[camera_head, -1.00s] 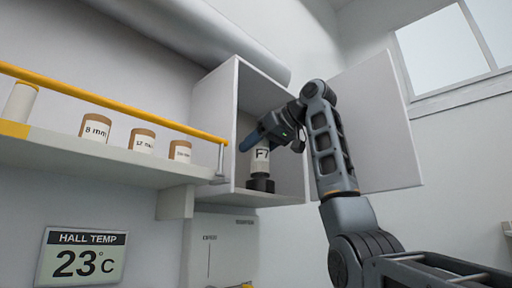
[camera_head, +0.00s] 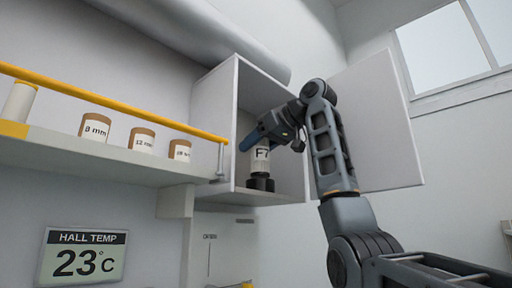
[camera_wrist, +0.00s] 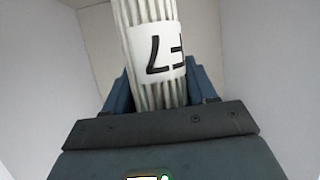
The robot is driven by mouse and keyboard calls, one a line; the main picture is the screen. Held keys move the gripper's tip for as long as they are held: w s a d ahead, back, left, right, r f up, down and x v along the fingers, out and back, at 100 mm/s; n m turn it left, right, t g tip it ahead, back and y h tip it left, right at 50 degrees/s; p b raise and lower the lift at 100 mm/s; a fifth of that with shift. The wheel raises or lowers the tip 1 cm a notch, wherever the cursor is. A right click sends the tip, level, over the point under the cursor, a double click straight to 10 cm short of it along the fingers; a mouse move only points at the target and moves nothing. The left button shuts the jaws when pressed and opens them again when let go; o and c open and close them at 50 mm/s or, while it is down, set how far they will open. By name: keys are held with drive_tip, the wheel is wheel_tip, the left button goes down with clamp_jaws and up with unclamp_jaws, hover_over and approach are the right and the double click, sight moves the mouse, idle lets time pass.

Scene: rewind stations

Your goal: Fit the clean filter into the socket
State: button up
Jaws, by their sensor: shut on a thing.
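The clean filter (camera_head: 261,157) is a pale, ribbed cylinder with a white label reading F7. It stands upright inside an open wall cabinet, and its ribs and label also show in the wrist view (camera_wrist: 150,50). My gripper (camera_head: 262,139) is shut on its upper part. In the wrist view the two blue fingers (camera_wrist: 160,88) flank the filter. The dark socket (camera_head: 260,183) is on the cabinet floor, under the filter. I cannot tell whether the filter's lower end is seated in it or only resting above it.
The white cabinet (camera_head: 213,95) has close side walls, and its door (camera_head: 375,125) is open to the right. A shelf (camera_head: 90,160) on the left holds labelled rolls (camera_head: 95,127) behind a yellow rail (camera_head: 110,103). A temperature display (camera_head: 82,257) hangs below.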

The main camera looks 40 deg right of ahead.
sight(268, 153)
drive_tip(key=shift+f+b, duration=1.4)
drive_tip(key=shift+f, duration=0.8)
drive_tip(key=o, duration=1.2)
drive_tip(key=shift+c, duration=0.2)
drive_tip(key=shift+s, duration=0.1)
drive_tip(key=b+v, duration=0.1)
drive_tip(key=v, duration=0.6)
drive_tip(key=shift+s+r+b, duration=0.15)
drive_tip(key=shift+s+b, duration=0.1)
drive_tip(key=shift+b, duration=0.1)
drive_tip(key=shift+r, duration=0.1)
